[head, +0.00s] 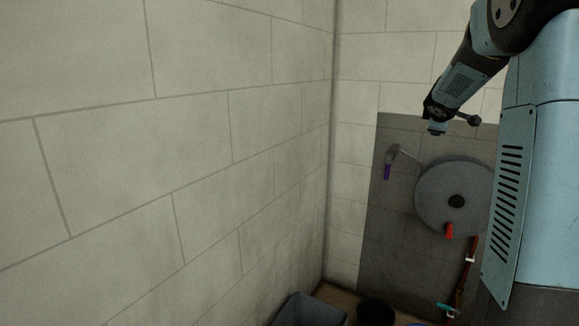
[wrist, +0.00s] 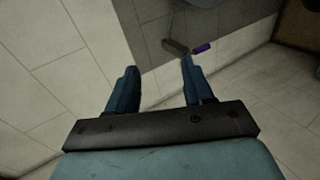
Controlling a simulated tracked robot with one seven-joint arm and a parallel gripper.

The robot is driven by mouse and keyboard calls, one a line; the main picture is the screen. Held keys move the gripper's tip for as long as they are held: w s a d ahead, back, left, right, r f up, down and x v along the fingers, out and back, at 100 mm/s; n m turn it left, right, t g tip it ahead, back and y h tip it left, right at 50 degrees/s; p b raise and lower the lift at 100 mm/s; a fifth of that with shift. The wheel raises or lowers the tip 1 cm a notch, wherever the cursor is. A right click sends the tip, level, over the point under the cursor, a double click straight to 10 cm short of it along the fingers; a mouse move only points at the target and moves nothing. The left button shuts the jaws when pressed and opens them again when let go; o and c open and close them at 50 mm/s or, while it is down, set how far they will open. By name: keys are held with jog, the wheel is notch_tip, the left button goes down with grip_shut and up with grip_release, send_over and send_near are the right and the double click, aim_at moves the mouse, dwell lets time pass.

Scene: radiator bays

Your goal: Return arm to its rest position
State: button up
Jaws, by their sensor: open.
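My arm comes in from the upper right of the head view, bent, with its wrist end hanging in front of the pale tiled wall near the top of the dark panel. My gripper (wrist: 158,64) shows in the wrist view with its two dark blue fingers wide apart and nothing between them. In the head view the gripper end (head: 437,127) is small and its fingers are hard to make out. A purple-handled lever on a grey stem (head: 387,171) is on the panel below it. The purple handle (wrist: 202,48) also shows beyond the right finger in the wrist view.
The dark panel (head: 375,245) carries a large grey disc (head: 440,185) with a red lever (head: 449,231). A reddish pipe (head: 462,283) with a teal handle (head: 446,308) runs below. A grey bin (head: 308,311) and a black round container (head: 376,311) stand low down. A tiled wall (head: 160,120) fills the left.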

jog(key=s+a+f+m+g+y, duration=0.2)
jog(key=s+a+m, duration=0.2)
jog(key=s, duration=1)
jog(key=s+a+f+m+g+y, duration=0.1)
jog(key=s+a+f+m+y, duration=0.1)
jog(key=s+a, duration=0.9)
jog(key=s+a+f+m+g+y, duration=0.1)
jog(key=s+a+f+m, duration=0.3)
jog(key=s, duration=1.4)
jog(key=a+m+g, duration=0.1)
jog(key=a+m, duration=0.1)
jog(key=a, duration=0.1)
jog(key=shift+a+g+y, duration=0.15)
jog(key=shift+g+y, duration=0.15)
jog(key=shift+y, duration=0.1)
jog(key=shift+f, duration=0.1)
